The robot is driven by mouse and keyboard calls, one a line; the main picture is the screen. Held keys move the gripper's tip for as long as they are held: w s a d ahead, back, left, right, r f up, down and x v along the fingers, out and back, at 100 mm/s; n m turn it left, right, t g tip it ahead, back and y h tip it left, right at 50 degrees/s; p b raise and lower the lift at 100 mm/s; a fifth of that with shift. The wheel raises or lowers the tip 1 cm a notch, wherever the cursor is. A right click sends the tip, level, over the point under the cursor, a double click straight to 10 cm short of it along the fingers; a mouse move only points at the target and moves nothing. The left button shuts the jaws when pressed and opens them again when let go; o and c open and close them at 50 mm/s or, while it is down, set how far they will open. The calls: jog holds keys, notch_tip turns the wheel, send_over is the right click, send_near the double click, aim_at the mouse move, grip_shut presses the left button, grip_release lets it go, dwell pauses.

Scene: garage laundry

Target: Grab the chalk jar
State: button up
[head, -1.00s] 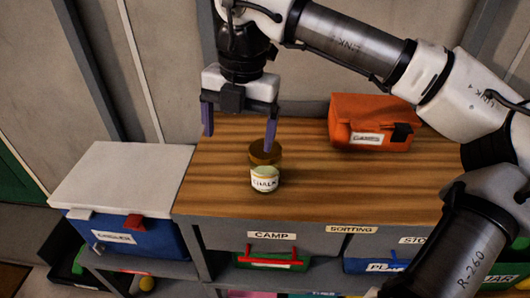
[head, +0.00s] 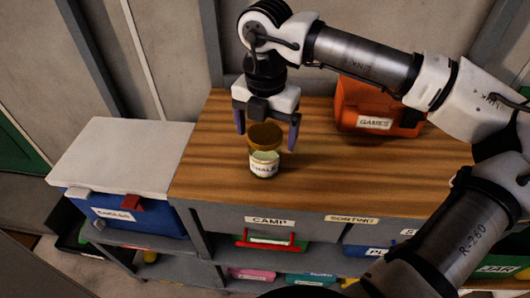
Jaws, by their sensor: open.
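The chalk jar (head: 264,160) stands upright on the wooden top (head: 210,165) of the shelf unit, near its front edge. It has a brown lid, a pale label reading chalk and light contents. My gripper (head: 267,134) points down at the jar from above and behind. Its two purple fingers are apart, one to the left and one to the right of the lid in the picture. The fingers are open and nothing is held. I cannot tell whether the fingers are level with the lid or still behind it.
An orange case labelled games (head: 376,112) stands at the back right of the top, partly behind my arm. A blue box with a white lid (head: 125,155) stands to the left. Labelled bins, one with a red handle (head: 268,243), sit on shelves below. The top's left side is clear.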

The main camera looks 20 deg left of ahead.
jog(key=f, duration=0.1)
jog(key=f+p, duration=0.1)
jog(key=f, duration=0.3)
jog(key=shift+s, duration=0.3)
jog(key=shift+r, duration=0.1)
jog(key=c, duration=1.1)
jog(key=shift+c, duration=0.5)
jog(key=shift+r, duration=0.15)
